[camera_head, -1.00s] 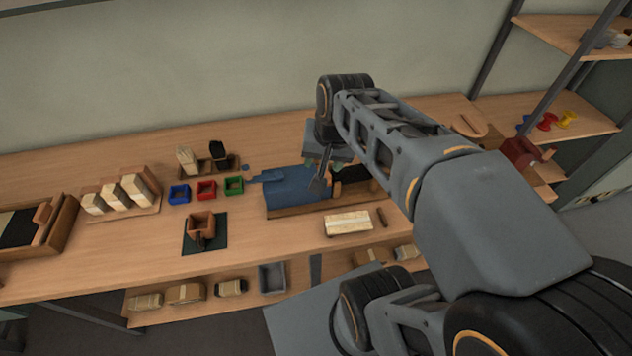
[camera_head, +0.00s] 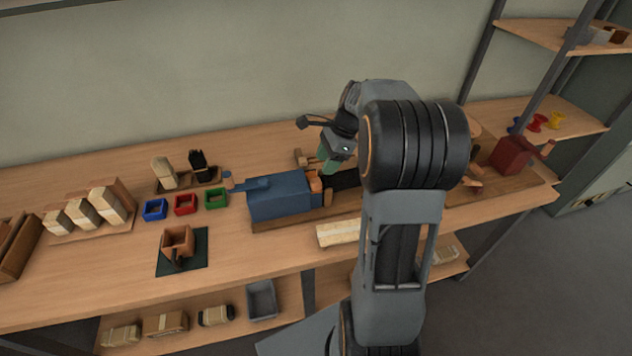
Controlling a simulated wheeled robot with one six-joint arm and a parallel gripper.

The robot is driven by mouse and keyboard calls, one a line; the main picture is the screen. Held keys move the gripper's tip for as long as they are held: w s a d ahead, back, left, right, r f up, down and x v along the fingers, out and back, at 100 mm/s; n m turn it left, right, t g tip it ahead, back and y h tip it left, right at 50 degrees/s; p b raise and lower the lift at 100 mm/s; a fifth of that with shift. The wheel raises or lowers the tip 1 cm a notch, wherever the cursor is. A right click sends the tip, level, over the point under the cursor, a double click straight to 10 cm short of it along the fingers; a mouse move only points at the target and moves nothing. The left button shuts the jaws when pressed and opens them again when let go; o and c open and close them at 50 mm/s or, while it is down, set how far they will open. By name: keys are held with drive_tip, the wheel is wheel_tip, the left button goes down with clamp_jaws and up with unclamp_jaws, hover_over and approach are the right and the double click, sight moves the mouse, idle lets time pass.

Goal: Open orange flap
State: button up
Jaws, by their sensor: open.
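A blue box-shaped machine (camera_head: 280,196) lies on a wooden base on the bench. An orange-brown piece (camera_head: 315,182) stands at its right end and looks like the orange flap. It is small here, and I cannot tell its exact angle. My gripper (camera_head: 326,164) is open, pointing down, just above and behind the orange piece at the machine's right end. I cannot tell whether it touches anything. My arm hides part of the bench right of the machine.
Blue (camera_head: 154,209), red (camera_head: 185,204) and green (camera_head: 216,198) bins stand left of the machine. A pale brush block (camera_head: 338,233) lies in front. A brown holder (camera_head: 177,243) sits on a dark mat (camera_head: 196,259). A red vise (camera_head: 512,155) is at right.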

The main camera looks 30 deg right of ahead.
sight(316, 180)
drive_tip(key=x, duration=0.7)
drive_tip(key=shift+a+f, duration=0.15)
drive_tip(key=shift+f, duration=0.2)
clamp_jaws()
